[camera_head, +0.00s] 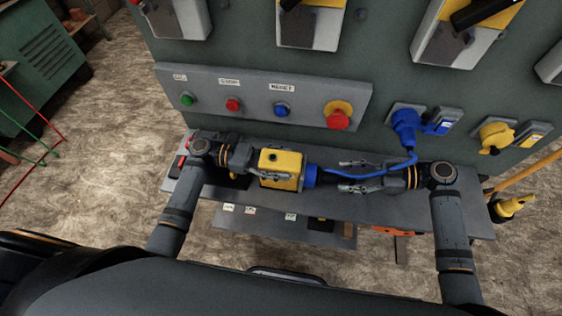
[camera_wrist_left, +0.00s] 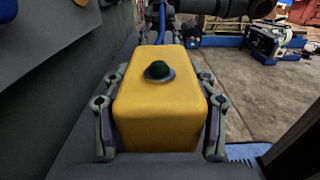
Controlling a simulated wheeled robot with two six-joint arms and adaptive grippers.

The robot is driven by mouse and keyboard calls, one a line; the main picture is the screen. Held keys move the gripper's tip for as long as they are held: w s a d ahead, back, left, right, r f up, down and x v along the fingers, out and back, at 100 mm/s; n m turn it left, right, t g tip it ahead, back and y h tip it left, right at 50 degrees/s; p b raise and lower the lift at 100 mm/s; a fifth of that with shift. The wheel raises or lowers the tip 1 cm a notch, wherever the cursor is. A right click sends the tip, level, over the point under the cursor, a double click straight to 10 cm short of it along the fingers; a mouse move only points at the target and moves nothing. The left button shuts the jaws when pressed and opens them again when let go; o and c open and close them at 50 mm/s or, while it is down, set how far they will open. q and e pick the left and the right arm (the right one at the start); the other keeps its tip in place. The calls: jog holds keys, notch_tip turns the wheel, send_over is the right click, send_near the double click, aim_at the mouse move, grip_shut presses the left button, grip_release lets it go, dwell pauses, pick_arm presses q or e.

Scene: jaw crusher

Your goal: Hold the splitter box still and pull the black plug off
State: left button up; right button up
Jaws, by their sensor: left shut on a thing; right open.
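The yellow splitter box (camera_head: 283,162) is above the grey shelf in the head view, with a blue socket (camera_head: 310,175) on its right side. In the left wrist view the box (camera_wrist_left: 158,115) fills the middle, with a dark round knob (camera_wrist_left: 158,71) on its face. My left gripper (camera_head: 265,170) is shut on the box, one finger on each side. A dark piece, seemingly the black plug (camera_head: 325,178), is at the blue socket; its outline is unclear. My right gripper (camera_head: 345,176) is open, facing the socket, with its fingertips apart just right of the dark piece.
A blue cable (camera_head: 385,168) runs past my right gripper up to a blue plug (camera_head: 406,125) in the panel. The button panel (camera_head: 255,95) stands behind. The grey shelf (camera_head: 385,212) lies below.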

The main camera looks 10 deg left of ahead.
aim_at(336, 176)
jog(key=shift+x, duration=2.05)
jog(key=shift+c, duration=0.3)
jog(key=c, duration=0.9)
jog(key=shift+d, duration=0.15)
jog(key=shift+d, duration=2)
